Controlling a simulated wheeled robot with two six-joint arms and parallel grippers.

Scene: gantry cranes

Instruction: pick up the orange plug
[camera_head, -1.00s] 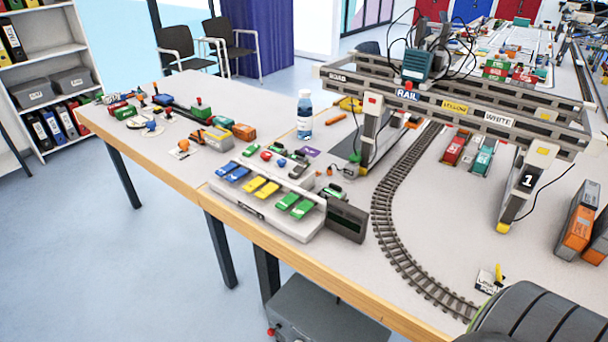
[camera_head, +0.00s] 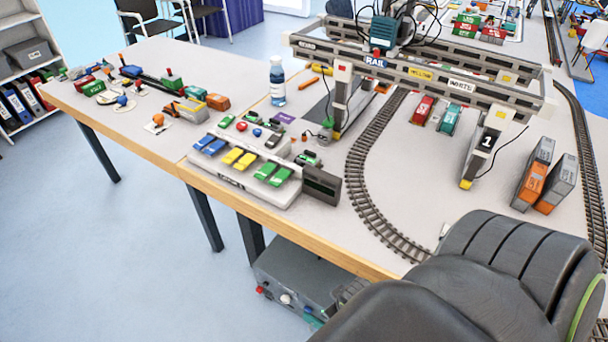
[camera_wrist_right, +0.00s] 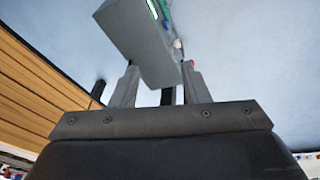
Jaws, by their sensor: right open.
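No plug shape is clear enough for me to name as the orange plug. My right gripper (camera_wrist_right: 158,84) is open and empty in the right wrist view. Beyond its fingertips is a grey box (camera_wrist_right: 139,38), which stands on the floor below the table edge in the head view (camera_head: 298,275). It has a red knob (camera_head: 261,291) and a pale knob on its front. My left gripper is not in view.
The table (camera_head: 245,60) holds a model gantry crane (camera_head: 420,70), curved rail track (camera_head: 360,180), a tray of coloured cars (camera_head: 235,170) and a water bottle (camera_head: 277,82). Orange and grey containers (camera_head: 533,175) stand at right. The floor left of the table is clear.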

